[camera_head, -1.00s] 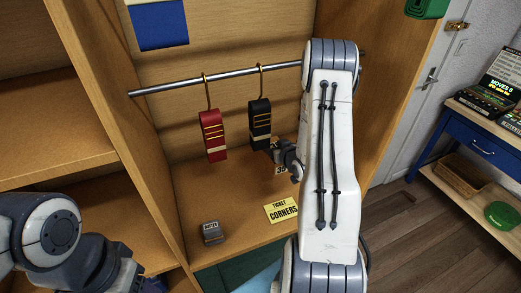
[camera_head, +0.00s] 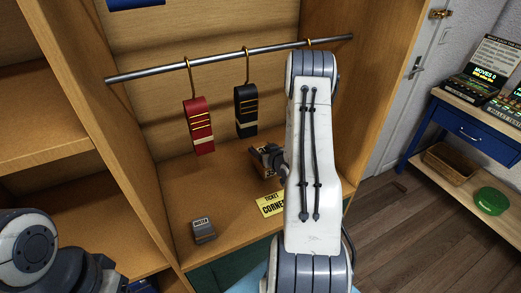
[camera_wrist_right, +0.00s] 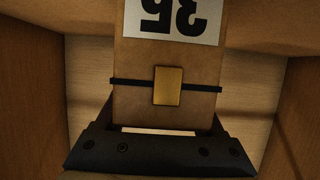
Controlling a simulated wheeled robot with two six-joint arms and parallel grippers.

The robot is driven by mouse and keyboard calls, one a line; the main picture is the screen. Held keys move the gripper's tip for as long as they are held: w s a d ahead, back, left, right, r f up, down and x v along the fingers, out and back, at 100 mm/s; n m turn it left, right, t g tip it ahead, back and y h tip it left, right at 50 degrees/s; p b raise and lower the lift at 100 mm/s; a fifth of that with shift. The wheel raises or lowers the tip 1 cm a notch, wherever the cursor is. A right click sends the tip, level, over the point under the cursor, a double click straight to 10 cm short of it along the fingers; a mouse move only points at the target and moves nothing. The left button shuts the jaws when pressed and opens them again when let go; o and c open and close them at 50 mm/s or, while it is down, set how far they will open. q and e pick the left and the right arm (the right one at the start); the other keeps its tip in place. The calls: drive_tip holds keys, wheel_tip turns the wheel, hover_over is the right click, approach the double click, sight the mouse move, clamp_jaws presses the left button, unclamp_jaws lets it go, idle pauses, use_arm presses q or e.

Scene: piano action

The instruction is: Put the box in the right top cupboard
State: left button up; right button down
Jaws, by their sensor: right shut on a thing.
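A brown box (camera_wrist_right: 165,60) with a black strap, a brass-coloured clasp and a white label reading 35, upside down, fills the middle of the right wrist view. My right gripper (camera_wrist_right: 165,115) is shut on it, with a dark finger on each side. In the head view the right gripper (camera_head: 272,155) is inside the wooden cupboard (camera_head: 215,218), under the rail. Part of the box (camera_head: 262,170) shows below it, and my right arm hides more. I cannot tell if the box touches the cupboard floor. My left arm shows at the lower left; its gripper is out of view.
A red strip (camera_head: 200,125) and a black strip (camera_head: 246,110) hang on hooks from a metal rail (camera_head: 215,63). A yellow ticket card (camera_head: 270,204) and a small grey device (camera_head: 203,230) lie on the cupboard floor. A blue table (camera_head: 465,135) stands at the right.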

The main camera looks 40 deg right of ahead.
drive_tip(key=shift+c, duration=2.1)
unclamp_jaws()
drive_tip(key=shift+a+f, duration=0.1)
drive_tip(key=shift+f, duration=0.1)
drive_tip(key=o, duration=0.4)
drive_tip(key=shift+r, duration=0.35)
drive_tip(key=b+v, duration=0.2)
drive_tip(key=v, duration=0.6)
drive_tip(key=shift+s+f, duration=0.15)
drive_tip(key=shift+s, duration=0.05)
drive_tip(key=shift+p+v, duration=0.7)
drive_tip(key=shift+v, duration=1.1)
